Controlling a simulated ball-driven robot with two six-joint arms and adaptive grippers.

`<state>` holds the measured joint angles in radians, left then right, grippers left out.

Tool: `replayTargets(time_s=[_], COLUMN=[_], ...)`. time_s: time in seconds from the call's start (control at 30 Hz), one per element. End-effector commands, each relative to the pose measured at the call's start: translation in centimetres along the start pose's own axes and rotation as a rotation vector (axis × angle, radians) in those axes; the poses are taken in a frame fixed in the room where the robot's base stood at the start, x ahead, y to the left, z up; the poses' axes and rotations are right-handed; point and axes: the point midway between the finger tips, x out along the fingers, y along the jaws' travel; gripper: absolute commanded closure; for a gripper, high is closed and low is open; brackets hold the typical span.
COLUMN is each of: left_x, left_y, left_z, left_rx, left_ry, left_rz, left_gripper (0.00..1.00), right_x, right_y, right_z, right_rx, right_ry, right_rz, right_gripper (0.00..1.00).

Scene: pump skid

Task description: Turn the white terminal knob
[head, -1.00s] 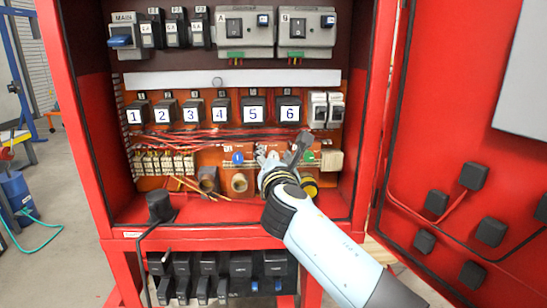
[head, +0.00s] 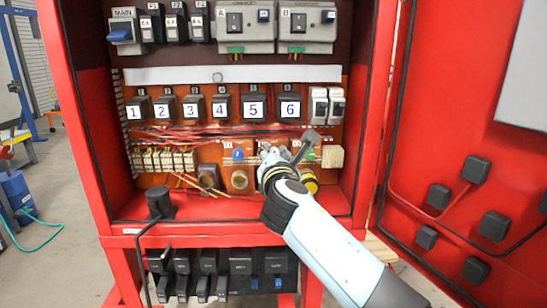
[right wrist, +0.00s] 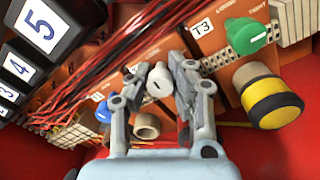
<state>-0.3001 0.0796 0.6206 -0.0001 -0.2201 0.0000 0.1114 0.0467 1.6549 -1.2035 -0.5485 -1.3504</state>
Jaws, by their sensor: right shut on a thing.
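The white terminal knob (right wrist: 158,82) sits between the two fingers of my right gripper (right wrist: 161,74) in the right wrist view. The fingers are shut on it, one on each side. A dark pointer mark shows on its face. In the head view my right gripper (head: 282,156) is at the lower terminal row inside the red cabinet and covers the knob. My left gripper is not in view.
A blue knob (head: 238,154) is left of the gripper and a green knob (right wrist: 247,36) right of it, by the T3 label. A yellow-black cylinder (right wrist: 271,97) is close to the right finger. Red wires (head: 205,135) run above. The open door (head: 450,130) is on the right.

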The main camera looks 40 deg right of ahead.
Motion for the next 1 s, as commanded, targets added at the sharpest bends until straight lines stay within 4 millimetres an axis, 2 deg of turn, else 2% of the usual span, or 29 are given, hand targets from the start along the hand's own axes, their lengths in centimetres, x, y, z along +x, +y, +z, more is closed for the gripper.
replayTargets(time_s=[1.0], left_x=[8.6], left_y=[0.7], left_z=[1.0], left_rx=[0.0], left_ry=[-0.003], left_rz=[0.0], left_gripper=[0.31], right_x=[0.0], right_y=[-0.3], right_z=[-0.5], right_rx=[0.937], right_ry=[-0.03], right_rz=[0.013], right_gripper=[1.0])
